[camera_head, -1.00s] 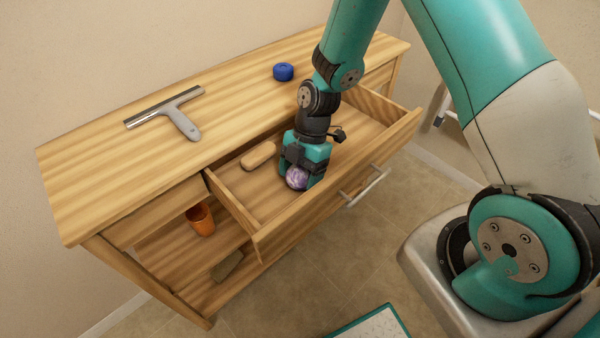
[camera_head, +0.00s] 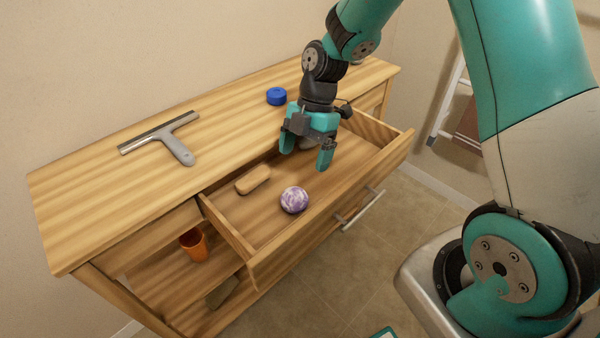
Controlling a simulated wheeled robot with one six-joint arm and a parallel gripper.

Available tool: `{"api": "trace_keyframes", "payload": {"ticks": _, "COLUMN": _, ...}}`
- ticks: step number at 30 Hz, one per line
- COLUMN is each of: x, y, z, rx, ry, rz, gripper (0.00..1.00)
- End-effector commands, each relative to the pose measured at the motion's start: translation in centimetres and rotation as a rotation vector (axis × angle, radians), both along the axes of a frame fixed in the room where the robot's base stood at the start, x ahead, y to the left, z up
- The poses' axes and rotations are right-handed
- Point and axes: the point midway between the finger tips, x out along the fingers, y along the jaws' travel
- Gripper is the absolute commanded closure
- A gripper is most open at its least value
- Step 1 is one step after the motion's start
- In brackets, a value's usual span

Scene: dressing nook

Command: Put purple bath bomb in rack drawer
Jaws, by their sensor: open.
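The purple and white marbled bath bomb (camera_head: 294,200) lies on the floor of the open rack drawer (camera_head: 325,205), near its front wall. The drawer is pulled out from the wooden rack. My gripper (camera_head: 307,161) is open, above the drawer and behind the bath bomb, apart from it. Its fingers point down, and something pale shows partly between or behind them; I cannot tell what it is.
A tan oblong block (camera_head: 253,179) lies in the drawer left of the bath bomb. On the rack top (camera_head: 90,205) are a grey squeegee (camera_head: 172,142) and a blue round item (camera_head: 277,96). An orange cup (camera_head: 194,245) and a dull flat item (camera_head: 222,291) sit on shelves below.

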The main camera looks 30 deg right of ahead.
Motion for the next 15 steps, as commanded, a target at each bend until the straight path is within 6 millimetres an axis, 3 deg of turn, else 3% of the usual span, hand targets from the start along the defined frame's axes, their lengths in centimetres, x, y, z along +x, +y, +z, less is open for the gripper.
{"api": "trace_keyframes", "payload": {"ticks": 5, "x": -0.2, "y": 0.2, "z": 2.0, "rx": -0.012, "ry": 0.003, "rz": -0.043, "gripper": 0.12}}
{"api": "trace_keyframes", "payload": {"ticks": 8, "x": -1.6, "y": 1.6, "z": 4.8, "rx": -0.044, "ry": 0.019, "rz": -0.172, "gripper": 0.12}}
{"api": "trace_keyframes", "payload": {"ticks": 11, "x": -4.5, "y": 3.7, "z": 8.6, "rx": -0.081, "ry": 0.052, "rz": -0.385, "gripper": 0.12}}
{"api": "trace_keyframes", "payload": {"ticks": 15, "x": -10.0, "y": 6.2, "z": 13.0, "rx": -0.118, "ry": 0.119, "rz": -0.736, "gripper": 0.12}}
